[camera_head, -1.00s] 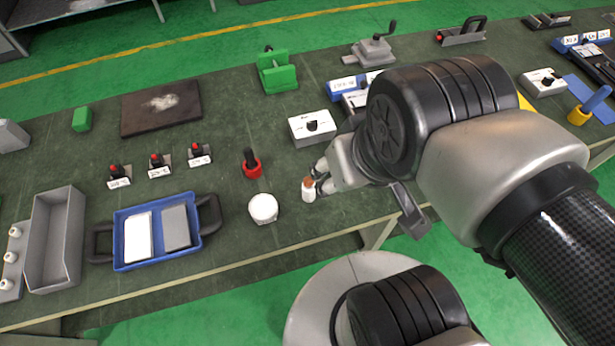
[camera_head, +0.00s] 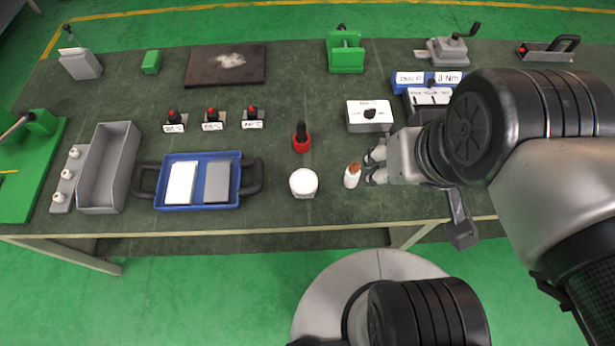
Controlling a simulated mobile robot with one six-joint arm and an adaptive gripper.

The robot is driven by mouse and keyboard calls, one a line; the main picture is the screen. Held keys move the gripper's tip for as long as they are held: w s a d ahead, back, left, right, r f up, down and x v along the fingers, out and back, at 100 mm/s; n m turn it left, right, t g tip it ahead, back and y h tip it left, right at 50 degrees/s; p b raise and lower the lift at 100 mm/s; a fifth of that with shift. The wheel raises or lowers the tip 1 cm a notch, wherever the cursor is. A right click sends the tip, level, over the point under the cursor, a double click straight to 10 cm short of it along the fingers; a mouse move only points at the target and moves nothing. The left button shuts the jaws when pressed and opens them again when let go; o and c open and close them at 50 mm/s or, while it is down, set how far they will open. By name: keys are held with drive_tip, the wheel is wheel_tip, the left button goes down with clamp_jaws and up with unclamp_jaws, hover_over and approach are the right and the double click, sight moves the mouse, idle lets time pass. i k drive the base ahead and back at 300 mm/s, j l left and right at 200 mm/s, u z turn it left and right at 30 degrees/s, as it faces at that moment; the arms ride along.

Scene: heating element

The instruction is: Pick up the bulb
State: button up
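No object is plainly marked as the bulb. A small white, bottle-like piece with a brown top (camera_head: 352,176) stands upright near the table's front edge and may be it. A rounder white object (camera_head: 303,183) stands to its left. My gripper (camera_head: 372,166) is beside the brown-topped piece, just to its right, with its fingers pointing left. The two fingertips look apart with a gap between them, and nothing is seen in it. I cannot tell whether a fingertip touches the piece.
A red-based black-handled item (camera_head: 302,138) and a white box with a knob (camera_head: 370,116) stand behind. A blue tray (camera_head: 198,207), a grey bin (camera_head: 108,168) and a holder with white knobs (camera_head: 67,178) are left. Table (camera_head: 330,214) front edge is close.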

sight(352, 171)
drive_tip(key=l+u, duration=0.3)
drive_tip(key=k+l+u, duration=0.15)
drive_tip(key=l+u, duration=0.15)
drive_tip(key=k+l+u, duration=0.1)
drive_tip(key=l+u, duration=0.2)
drive_tip(key=l, duration=0.15)
drive_tip(key=k+l+u, duration=0.15)
drive_tip(key=l+u, duration=0.15)
